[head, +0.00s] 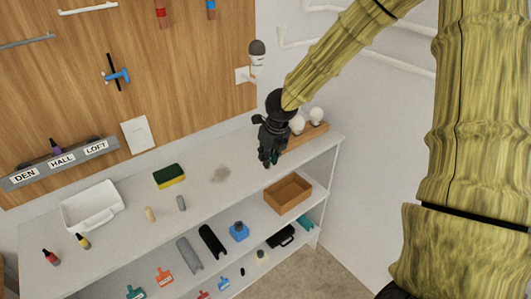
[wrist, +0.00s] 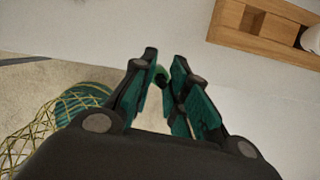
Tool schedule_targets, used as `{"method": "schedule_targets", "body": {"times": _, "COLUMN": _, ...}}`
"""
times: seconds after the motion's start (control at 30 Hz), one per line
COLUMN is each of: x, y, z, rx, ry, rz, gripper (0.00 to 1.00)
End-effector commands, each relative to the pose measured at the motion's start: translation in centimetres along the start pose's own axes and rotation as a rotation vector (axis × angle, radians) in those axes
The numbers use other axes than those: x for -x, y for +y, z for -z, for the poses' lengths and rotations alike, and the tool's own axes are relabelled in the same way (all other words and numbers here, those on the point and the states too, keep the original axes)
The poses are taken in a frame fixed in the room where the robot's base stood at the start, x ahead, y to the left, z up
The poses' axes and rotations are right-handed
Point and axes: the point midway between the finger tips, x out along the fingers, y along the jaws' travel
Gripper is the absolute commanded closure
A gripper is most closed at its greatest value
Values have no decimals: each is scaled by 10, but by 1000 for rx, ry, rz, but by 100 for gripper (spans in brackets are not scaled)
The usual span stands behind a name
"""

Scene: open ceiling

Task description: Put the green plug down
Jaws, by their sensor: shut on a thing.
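My gripper (head: 268,160) is over the right end of the white shelf top, in front of the wooden bulb holder. In the wrist view, its green-padded fingers (wrist: 165,80) are shut on the green plug (wrist: 160,72), a small rounded green piece between the fingertips. Most of the plug is hidden by the fingers. In the head view I cannot tell the plug from the fingers, nor whether it touches the shelf top (head: 228,150).
The wooden holder (head: 315,133) with white bulbs stands close by; it also shows in the wrist view (wrist: 270,29). A sponge (head: 169,176), a white tray (head: 92,207) and small bottles sit leftward. An orange-brown box (head: 288,194) is on the shelf below.

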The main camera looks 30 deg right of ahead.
Motion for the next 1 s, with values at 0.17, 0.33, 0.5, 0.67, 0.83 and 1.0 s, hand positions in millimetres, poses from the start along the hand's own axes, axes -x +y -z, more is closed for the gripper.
{"method": "schedule_targets", "body": {"times": 0.17, "x": -7, "y": -10, "z": -24, "rx": -3, "ry": 0, "rz": 0, "gripper": 100}}
{"method": "schedule_targets", "body": {"times": 0.33, "x": -13, "y": -15, "z": -35, "rx": -2, "ry": 0, "rz": 0, "gripper": 100}}
{"method": "schedule_targets", "body": {"times": 0.5, "x": -15, "y": -17, "z": -42, "rx": -2, "ry": 0, "rz": 0, "gripper": 100}}
{"method": "schedule_targets", "body": {"times": 0.67, "x": -31, "y": -19, "z": -39, "rx": 0, "ry": 5, "rz": 3, "gripper": 100}}
{"method": "schedule_targets", "body": {"times": 0.83, "x": -45, "y": -19, "z": -35, "rx": -1, "ry": 2, "rz": 2, "gripper": 100}}
{"method": "schedule_targets", "body": {"times": 1.0, "x": -51, "y": -19, "z": -34, "rx": -2, "ry": 0, "rz": 1, "gripper": 100}}
